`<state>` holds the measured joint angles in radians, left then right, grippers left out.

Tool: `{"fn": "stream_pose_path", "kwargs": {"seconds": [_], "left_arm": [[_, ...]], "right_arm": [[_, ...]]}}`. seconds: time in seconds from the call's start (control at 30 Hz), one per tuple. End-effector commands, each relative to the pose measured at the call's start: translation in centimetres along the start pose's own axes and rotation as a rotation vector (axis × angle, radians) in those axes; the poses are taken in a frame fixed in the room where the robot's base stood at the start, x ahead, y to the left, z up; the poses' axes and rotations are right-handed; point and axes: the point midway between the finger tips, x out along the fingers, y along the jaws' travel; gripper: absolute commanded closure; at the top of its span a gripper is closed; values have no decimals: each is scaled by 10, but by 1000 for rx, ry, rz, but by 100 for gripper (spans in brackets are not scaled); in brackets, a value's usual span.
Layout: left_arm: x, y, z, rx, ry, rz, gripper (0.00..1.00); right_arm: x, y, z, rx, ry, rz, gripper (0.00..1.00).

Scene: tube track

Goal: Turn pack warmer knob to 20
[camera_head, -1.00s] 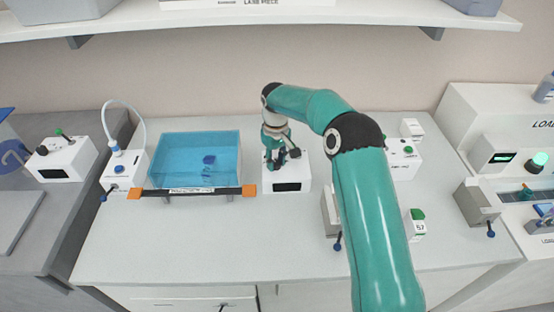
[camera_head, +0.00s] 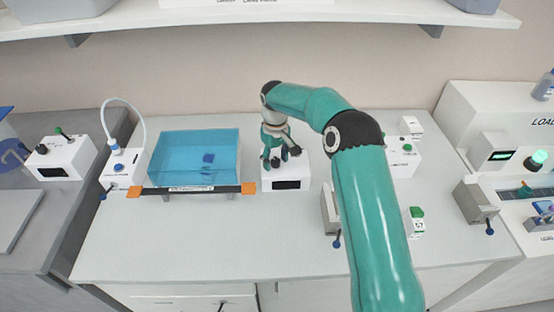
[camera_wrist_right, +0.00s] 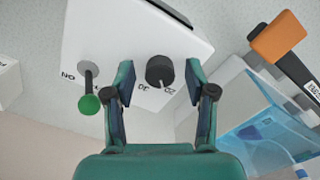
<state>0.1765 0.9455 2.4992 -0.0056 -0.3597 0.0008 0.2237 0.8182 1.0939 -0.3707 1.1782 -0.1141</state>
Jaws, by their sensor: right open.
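The pack warmer appears to be the white box (camera_head: 287,173) with a dark display, right of the blue tank in the head view. In the right wrist view its white top (camera_wrist_right: 120,35) carries a black knob (camera_wrist_right: 159,71) with printed marks beside it. A green-tipped lever (camera_wrist_right: 89,100) stands near the "ON" print. My right gripper (camera_head: 281,160) is over this box. In the wrist view the right gripper (camera_wrist_right: 160,78) is open, with one finger on each side of the knob and visible gaps to both. My left gripper is not in view.
A blue water tank (camera_head: 195,157) with an orange-ended bar (camera_head: 190,190) along its front stands close at left. Another white box (camera_head: 404,158) with a green button is at right. The counter front (camera_head: 200,245) is clear.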

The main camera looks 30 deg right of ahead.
Motion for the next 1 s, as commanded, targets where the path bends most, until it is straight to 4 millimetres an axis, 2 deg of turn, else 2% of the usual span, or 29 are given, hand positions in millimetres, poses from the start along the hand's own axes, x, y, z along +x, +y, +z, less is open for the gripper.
{"fn": "stream_pose_path", "kwargs": {"seconds": [0.17,0.5,0.63,0.8,1.0], "left_arm": [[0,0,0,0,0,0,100],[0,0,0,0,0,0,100],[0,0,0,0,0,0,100],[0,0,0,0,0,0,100],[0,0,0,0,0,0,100]], "right_arm": [[-17,0,-1,1,5,1,45],[-81,0,-1,0,5,1,45],[-101,0,0,0,1,1,45],[-115,0,1,-1,-2,0,45],[-118,0,2,-1,-3,-1,45]]}}
